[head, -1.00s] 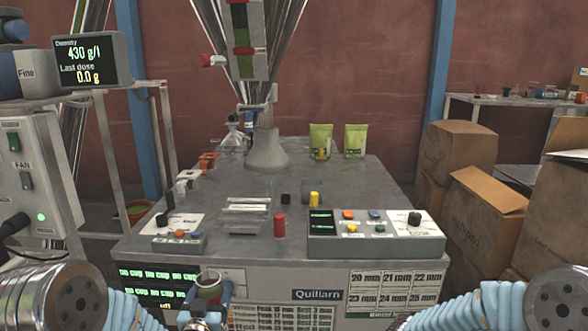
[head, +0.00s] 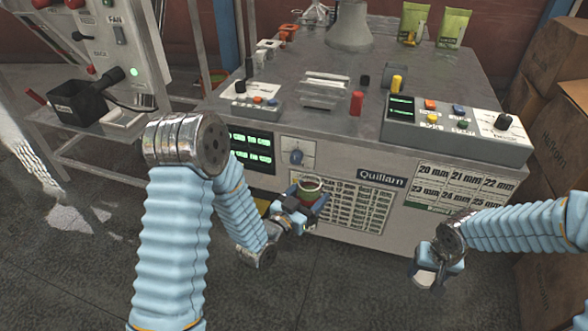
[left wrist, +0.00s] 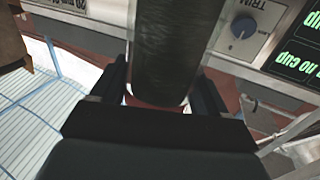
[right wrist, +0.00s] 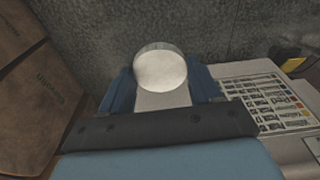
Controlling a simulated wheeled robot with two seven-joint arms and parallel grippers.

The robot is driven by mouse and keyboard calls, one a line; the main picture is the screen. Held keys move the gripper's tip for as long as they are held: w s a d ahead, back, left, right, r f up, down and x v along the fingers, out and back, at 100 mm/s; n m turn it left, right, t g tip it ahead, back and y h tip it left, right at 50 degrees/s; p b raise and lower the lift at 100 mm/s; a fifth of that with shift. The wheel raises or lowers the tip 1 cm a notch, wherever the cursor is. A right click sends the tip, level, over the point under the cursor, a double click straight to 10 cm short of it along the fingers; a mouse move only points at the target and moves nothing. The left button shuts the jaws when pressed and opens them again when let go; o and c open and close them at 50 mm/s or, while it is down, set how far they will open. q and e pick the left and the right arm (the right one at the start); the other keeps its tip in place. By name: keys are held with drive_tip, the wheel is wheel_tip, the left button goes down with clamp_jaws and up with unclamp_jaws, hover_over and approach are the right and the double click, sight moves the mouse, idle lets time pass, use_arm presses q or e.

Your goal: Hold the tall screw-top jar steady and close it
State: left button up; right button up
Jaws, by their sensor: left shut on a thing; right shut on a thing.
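The tall jar (head: 311,184) stands roughly upright in my left gripper (head: 306,197), in front of the cabinet. Its rim looks green, with a reddish inside, and no lid sits on it. In the left wrist view the jar is a dark, tall cylinder (left wrist: 172,50) between the two black fingers (left wrist: 160,95), with red low down. My right gripper (head: 438,272), lower and to the right, is shut on a pale round piece (head: 424,279), seemingly the lid. In the right wrist view this piece (right wrist: 161,69) shows a whitish round face between the blue fingers (right wrist: 161,88). The jar and this piece are well apart.
The grey cabinet (head: 345,151) stands behind both grippers, with a button box (head: 455,128) and a red cylinder (head: 356,103) on top. Cardboard boxes (head: 563,130) stand at the right. The floor (head: 330,285) between and below the grippers is clear.

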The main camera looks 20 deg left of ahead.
use_arm(q)
drive_tip(key=s+d+f+m+g+h, duration=0.3)
drive_tip(key=s+d+f+h, duration=0.1)
drive_tip(key=d+f+h, duration=0.1)
drive_tip(key=shift+d+f+m, duration=0.4)
drive_tip(key=shift+d+f, duration=0.5)
drive_tip(key=shift+d, duration=0.35)
use_arm(e)
drive_tip(key=shift+w+a+r, duration=0.15)
drive_tip(key=shift+w+a, duration=0.05)
drive_tip(key=shift+w, duration=0.1)
drive_tip(key=w+a+r, duration=0.2)
drive_tip(key=a+r, duration=0.6)
drive_tip(key=a, duration=0.4)
drive_tip(key=w+a+r, duration=0.3)
drive_tip(key=a+r, duration=0.5)
drive_tip(key=a, duration=0.4)
drive_tip(key=shift+w+a+r+m, duration=0.2)
drive_tip(key=shift+m, duration=0.1)
drive_tip(key=shift+f, duration=0.1)
drive_tip(key=shift+f, duration=1.9)
